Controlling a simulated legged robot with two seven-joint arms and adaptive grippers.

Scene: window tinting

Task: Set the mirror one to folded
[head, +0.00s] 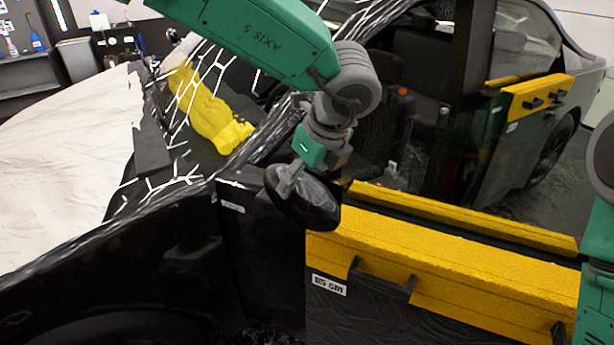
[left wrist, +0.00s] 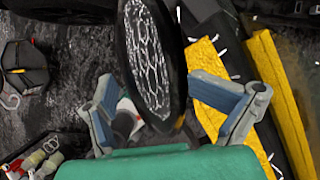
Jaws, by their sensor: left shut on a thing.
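The side mirror (head: 318,208) is a black oval housing at the front corner of the car's near door. My left gripper (head: 288,180) comes down on it from above and is shut on its housing. In the left wrist view the mirror (left wrist: 150,45) stands between the two fingers of the left gripper (left wrist: 152,95), its glass reflecting a white wavy pattern. The mirror's joint with the door is mostly hidden, and I cannot tell its exact fold angle. My right gripper is out of view; only part of that arm shows at the right edge.
The near door carries yellow padding (head: 450,265) along its top, and its window opening is empty. A yellow cloth (head: 215,115) lies on the dashboard side. A cream cover (head: 60,170) lies over the hood. The rear door (head: 510,150) stands behind.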

